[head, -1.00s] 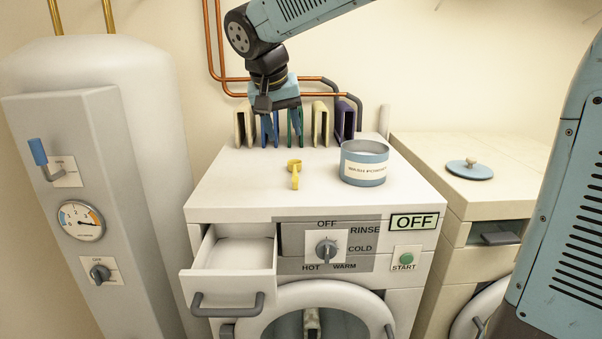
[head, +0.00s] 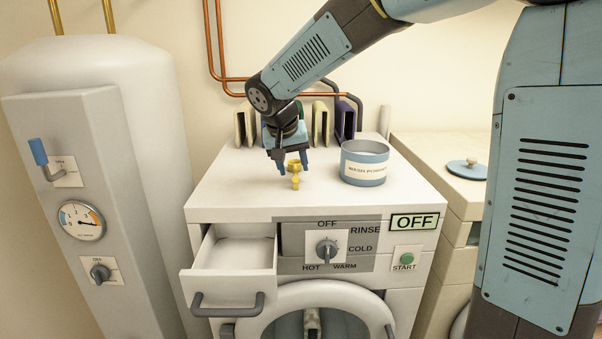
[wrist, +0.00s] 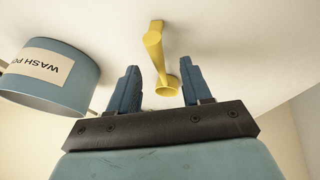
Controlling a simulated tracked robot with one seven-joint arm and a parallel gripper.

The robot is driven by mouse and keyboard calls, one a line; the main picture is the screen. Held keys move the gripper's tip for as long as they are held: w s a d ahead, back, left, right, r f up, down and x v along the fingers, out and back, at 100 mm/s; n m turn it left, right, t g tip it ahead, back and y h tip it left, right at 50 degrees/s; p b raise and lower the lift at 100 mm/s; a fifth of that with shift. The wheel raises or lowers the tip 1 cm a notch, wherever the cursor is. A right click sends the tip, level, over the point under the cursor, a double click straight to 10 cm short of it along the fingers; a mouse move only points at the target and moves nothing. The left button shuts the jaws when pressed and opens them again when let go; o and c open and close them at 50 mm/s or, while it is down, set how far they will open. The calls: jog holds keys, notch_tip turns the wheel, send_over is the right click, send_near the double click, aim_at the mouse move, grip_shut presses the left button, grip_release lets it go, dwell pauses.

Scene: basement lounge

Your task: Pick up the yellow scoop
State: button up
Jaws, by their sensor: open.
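The yellow scoop (head: 295,177) lies on top of the white washing machine (head: 230,185), left of the wash powder tub. In the wrist view the scoop (wrist: 158,60) has its round cup between the fingertips and its handle reaching out beyond them. My gripper (head: 295,165) is just above and behind the scoop, pointing down. In the wrist view my gripper (wrist: 160,85) is open, with a blue finger on each side of the cup and gaps visible. Nothing is held.
The blue wash powder tub (head: 364,163) stands to the right of the scoop, and also shows in the wrist view (wrist: 50,78). Several upright coloured holders (head: 320,125) stand along the back. An open drawer (head: 232,270) sticks out at front left.

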jog(key=shift+x, duration=1.05)
jog(key=shift+c, duration=0.5)
grip_shut()
